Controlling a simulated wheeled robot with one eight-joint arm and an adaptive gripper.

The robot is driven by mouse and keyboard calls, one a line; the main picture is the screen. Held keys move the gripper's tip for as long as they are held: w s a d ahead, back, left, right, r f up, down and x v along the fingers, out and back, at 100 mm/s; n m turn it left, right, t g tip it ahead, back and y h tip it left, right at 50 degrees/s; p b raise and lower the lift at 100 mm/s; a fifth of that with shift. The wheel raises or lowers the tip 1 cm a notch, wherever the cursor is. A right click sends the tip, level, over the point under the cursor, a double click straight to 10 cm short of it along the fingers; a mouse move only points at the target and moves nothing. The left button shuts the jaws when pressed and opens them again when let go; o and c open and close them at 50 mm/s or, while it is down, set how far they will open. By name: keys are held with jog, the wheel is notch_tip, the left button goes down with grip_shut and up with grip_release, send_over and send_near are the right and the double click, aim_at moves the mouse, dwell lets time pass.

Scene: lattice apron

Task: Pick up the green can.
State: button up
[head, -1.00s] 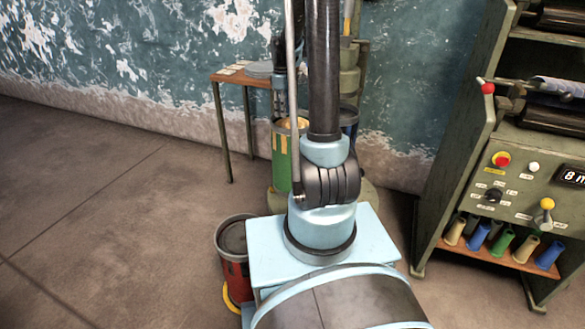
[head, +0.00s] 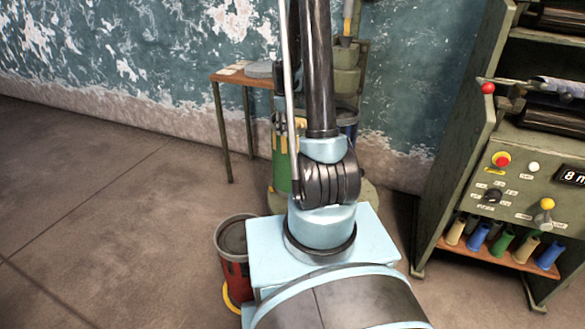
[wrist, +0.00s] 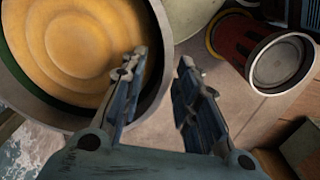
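The green can (head: 281,160) stands by the wall in the head view, partly hidden behind my arm. It is green with yellow marks. In the wrist view a large round can with a pale rim (wrist: 158,70) and a yellow-tan inside fills the upper left; it appears to be the same can. My gripper (wrist: 158,85) is open and empty. Its left finger overlaps the can's opening and rim in the picture, and its right finger is outside the rim. I cannot tell whether either finger touches the can.
A red can (head: 235,262) stands on the floor left of my base; a red can (wrist: 245,40) also shows in the wrist view. A small table (head: 231,79) is by the wall. A green machine (head: 450,170) stands at the right. The floor at left is clear.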

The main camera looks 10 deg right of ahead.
grip_shut()
jog(key=shift+r, duration=0.1)
dwell(0.4)
